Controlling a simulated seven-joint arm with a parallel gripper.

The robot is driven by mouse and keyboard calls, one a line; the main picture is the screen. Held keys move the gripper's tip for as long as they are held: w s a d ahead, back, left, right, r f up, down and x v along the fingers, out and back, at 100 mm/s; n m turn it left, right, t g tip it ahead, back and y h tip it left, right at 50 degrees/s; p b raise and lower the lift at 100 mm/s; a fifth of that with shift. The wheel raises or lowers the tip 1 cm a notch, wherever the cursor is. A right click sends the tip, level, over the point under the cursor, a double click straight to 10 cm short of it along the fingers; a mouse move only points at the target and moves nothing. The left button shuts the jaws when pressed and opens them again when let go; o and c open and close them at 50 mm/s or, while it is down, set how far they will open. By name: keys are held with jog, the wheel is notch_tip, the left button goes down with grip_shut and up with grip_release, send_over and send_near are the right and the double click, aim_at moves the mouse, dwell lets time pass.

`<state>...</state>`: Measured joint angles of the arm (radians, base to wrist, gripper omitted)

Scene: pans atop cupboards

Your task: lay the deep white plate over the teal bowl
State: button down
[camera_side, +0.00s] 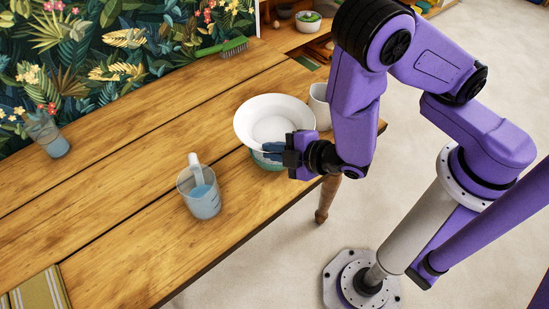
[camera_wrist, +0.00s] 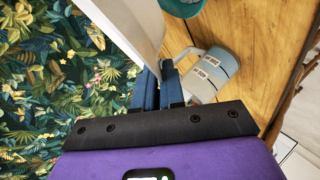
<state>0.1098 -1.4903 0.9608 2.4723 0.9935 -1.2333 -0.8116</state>
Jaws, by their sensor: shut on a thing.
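The deep white plate (camera_side: 272,118) has a wide rim and shows above the teal bowl (camera_side: 266,162) in the side view. The plate covers most of the bowl there, leaving a strip of its teal side visible. My gripper (camera_side: 275,151) is shut on the plate's near right rim. In the wrist view, the plate (camera_wrist: 138,22) rises from between my gripper's blue fingers (camera_wrist: 160,88), and part of the teal bowl (camera_wrist: 182,7) shows at the top edge. I cannot tell whether plate and bowl touch.
A measuring jug (camera_side: 203,198) with blue liquid stands in front of the bowl. A white jug (camera_side: 320,108) stands close behind my gripper. The table's left middle is clear.

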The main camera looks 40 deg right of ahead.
jog(key=shift+f, duration=2.25)
jog(key=shift+f, duration=0.4)
jog(key=c, duration=1.2)
grip_release()
jog(key=shift+r, duration=0.1)
